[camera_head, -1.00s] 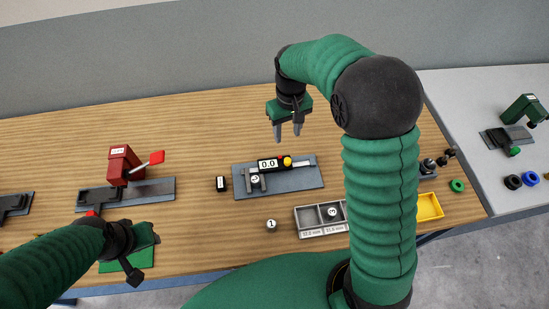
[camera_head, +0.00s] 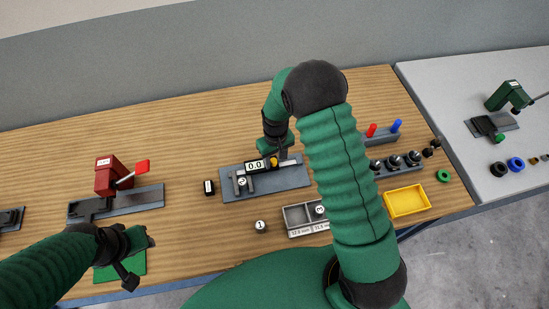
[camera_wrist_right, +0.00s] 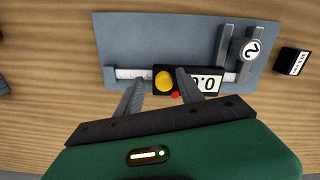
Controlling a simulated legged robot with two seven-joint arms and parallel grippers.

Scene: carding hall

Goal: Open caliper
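The caliper (camera_head: 255,166) lies on a grey plate (camera_head: 292,180), its display reading 0.0. Its yellow knob and dark slider (camera_wrist_right: 163,80) show in the right wrist view. A round piece marked 2 (camera_head: 241,182) is at the caliper's jaws; it also shows in the right wrist view (camera_wrist_right: 250,50). My right gripper (camera_head: 281,155) is open at the slider. In its wrist view, the fingers (camera_wrist_right: 160,82) stand apart on either side of the yellow knob; I cannot tell whether they touch. My left gripper (camera_head: 140,240) hovers by a green mat (camera_head: 122,267); its fingers are unclear.
A small black block (camera_head: 209,187) and a piece marked 1 (camera_head: 261,226) are near the plate. A grey two-compartment tray (camera_head: 296,214), a yellow tray (camera_head: 407,201) and a rack with red and blue pegs (camera_head: 380,137) are right. A red device (camera_head: 113,175) stands left.

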